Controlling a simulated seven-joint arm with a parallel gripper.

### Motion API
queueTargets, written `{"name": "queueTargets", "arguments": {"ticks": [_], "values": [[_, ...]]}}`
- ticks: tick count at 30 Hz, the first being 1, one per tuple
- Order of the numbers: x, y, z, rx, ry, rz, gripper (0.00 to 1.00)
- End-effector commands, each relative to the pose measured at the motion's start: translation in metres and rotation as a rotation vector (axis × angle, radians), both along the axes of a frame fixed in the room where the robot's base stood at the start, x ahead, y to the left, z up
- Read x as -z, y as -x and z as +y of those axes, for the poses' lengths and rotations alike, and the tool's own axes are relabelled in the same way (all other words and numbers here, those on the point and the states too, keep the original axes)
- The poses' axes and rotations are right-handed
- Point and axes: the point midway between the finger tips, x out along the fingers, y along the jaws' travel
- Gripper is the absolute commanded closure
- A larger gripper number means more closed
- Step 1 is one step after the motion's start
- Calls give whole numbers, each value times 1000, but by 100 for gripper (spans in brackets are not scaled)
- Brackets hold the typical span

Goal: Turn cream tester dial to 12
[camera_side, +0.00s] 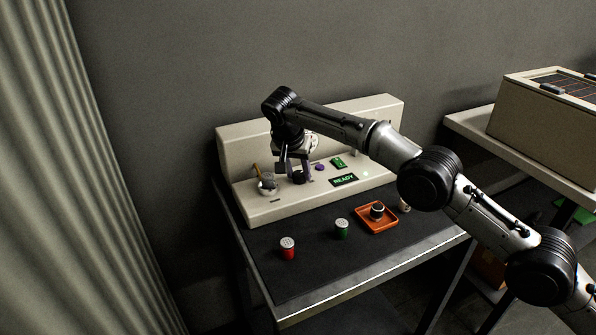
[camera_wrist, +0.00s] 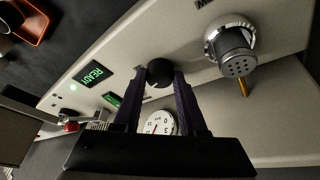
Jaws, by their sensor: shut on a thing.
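The cream tester (camera_side: 290,208) stands at the back of the dark table, with a sloped top and a raised back panel. Its round black dial (camera_side: 298,177) shows below my gripper (camera_side: 292,170) in the side view. In the wrist view the dial (camera_wrist: 159,72) sits between the tips of my two fingers, which are shut on it. A white round gauge (camera_wrist: 160,123) with a dark scale shows between the fingers behind the dial, partly cut off by the gripper body. I cannot read the dial's setting. A green display (camera_wrist: 93,75) reads READY.
A silver socket (camera_side: 267,187) with a grey perforated cap is left of the dial. A red-bodied canister (camera_side: 288,248), a green-bodied canister (camera_side: 342,228) and an orange tray (camera_side: 364,219) holding a dark round part stand in front. A beige box (camera_side: 528,120) is at right.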

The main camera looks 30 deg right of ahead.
Motion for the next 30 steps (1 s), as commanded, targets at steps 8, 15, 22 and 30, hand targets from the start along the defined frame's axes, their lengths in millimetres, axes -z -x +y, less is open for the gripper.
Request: {"name": "queueTargets", "arguments": {"ticks": [8, 15, 22, 30], "values": [[0, 1, 0, -1, 1, 3, 50], [0, 0, 0, -1, 1, 2, 29], [-2, 1, 1, -1, 0, 0, 29], [-29, 8, 10, -2, -2, -2, 29]]}}
